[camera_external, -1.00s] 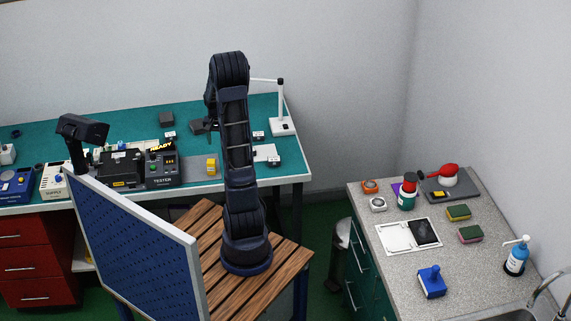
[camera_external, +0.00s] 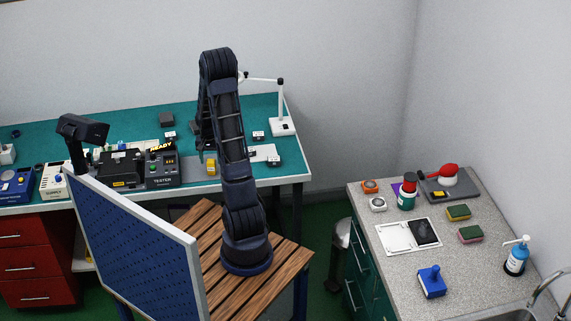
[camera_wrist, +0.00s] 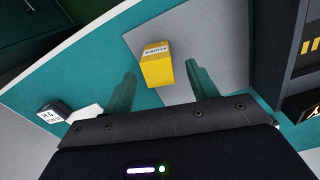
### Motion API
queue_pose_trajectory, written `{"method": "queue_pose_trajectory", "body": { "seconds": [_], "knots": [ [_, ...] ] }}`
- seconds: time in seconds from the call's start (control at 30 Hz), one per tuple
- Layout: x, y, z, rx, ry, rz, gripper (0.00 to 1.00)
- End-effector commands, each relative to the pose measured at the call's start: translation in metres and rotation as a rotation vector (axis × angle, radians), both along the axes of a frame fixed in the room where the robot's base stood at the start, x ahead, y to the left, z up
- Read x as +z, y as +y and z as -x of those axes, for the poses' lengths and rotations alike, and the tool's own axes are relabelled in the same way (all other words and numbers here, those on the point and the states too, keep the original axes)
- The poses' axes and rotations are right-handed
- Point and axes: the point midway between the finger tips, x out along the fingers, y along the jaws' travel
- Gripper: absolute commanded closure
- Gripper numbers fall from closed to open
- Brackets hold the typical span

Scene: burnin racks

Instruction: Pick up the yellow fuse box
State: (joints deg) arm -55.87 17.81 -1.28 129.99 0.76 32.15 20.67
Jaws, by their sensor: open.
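The yellow fuse box (camera_wrist: 158,69) stands on a grey patch of the teal bench in the wrist view, with dark lettering on its pale top end. It also shows in the external view (camera_external: 211,168), right of the tester and below my forearm. My gripper (camera_wrist: 162,79) is open, with one translucent greenish finger on each side of the box. The fingertips look close to the box, but gaps show and nothing is held. In the external view the gripper is mostly hidden by my arm.
The black tester (camera_external: 163,167) stands left of the fuse box. A small labelled block (camera_wrist: 54,111) lies at lower left in the wrist view. A white lamp stand (camera_external: 282,125) is at the bench's right end.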

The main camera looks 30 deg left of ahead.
Motion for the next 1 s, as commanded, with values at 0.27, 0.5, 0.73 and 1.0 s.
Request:
{"method": "queue_pose_trajectory", "body": {
  "seconds": [0.27,0.5,0.73,1.0],
  "knots": [
    [-0.033,-0.003,0.002,0.002,0.001,0.002,0.42],
    [-0.037,-0.003,0.001,0.001,0.000,0.001,0.42],
    [-0.036,-0.003,0.001,0.001,0.000,0.001,0.71],
    [-0.036,-0.003,0.001,0.001,0.001,0.001,0.90]
  ]
}}
